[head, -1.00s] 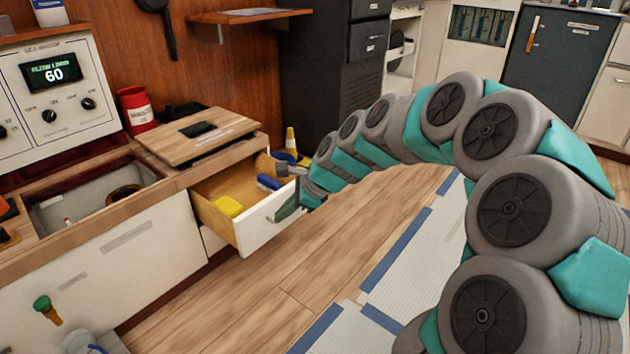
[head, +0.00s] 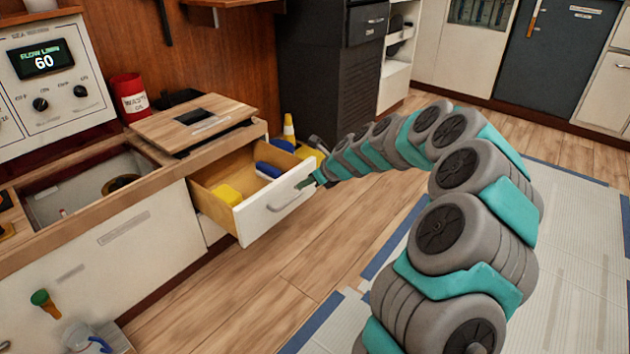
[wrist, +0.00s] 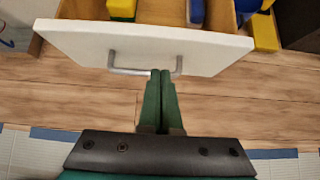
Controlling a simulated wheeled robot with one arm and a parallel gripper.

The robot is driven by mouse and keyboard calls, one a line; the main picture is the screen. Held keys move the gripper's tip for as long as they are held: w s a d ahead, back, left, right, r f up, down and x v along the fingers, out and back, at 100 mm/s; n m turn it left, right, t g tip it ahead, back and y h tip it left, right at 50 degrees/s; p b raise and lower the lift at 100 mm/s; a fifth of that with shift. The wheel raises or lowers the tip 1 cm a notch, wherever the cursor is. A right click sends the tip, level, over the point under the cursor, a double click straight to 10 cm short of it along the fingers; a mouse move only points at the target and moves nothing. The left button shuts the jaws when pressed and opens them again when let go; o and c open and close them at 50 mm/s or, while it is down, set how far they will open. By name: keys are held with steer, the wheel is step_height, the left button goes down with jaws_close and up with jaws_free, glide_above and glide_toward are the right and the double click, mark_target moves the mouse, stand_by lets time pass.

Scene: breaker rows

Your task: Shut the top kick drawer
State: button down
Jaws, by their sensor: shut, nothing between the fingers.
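The top kick drawer (head: 262,222) stands pulled out from the wooden-topped cabinet, with its white front and grey bar handle (head: 291,195) facing the floor area. A yellow block (head: 227,194) and blue items (head: 268,170) lie inside it. My gripper (head: 306,183) is by the far right end of the drawer front. In the wrist view, its green fingers (wrist: 160,73) are shut together and empty, their tips over the right part of the handle (wrist: 130,71) in front of the white drawer front (wrist: 150,45). I cannot tell whether they touch it.
A wooden board (head: 193,125) lies on the counter above the drawer. A dark cabinet (head: 330,90) stands at the back. The wood floor (head: 300,245) before the drawer is clear.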

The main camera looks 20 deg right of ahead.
mark_target(286, 178)
steer(key=shift+w+a+f+b, duration=0.1)
steer(key=shift+w+a+b, duration=0.05)
steer(key=shift+w+a, duration=0.65)
steer(key=shift+w+a+f+b, duration=0.15)
steer(key=shift+w+a, duration=0.35)
steer(key=shift+w, duration=0.45)
steer(key=shift+r, duration=0.1)
steer(key=shift+w+a+r+p, duration=0.15)
steer(key=shift+w+a+p, duration=0.25)
steer(key=shift+w+p, duration=0.2)
steer(key=w+a+p, duration=1)
steer(key=w, duration=0.4)
steer(key=shift+w+a, duration=0.35)
steer(key=shift+a, duration=0.05)
steer(key=shift+d, duration=0.1)
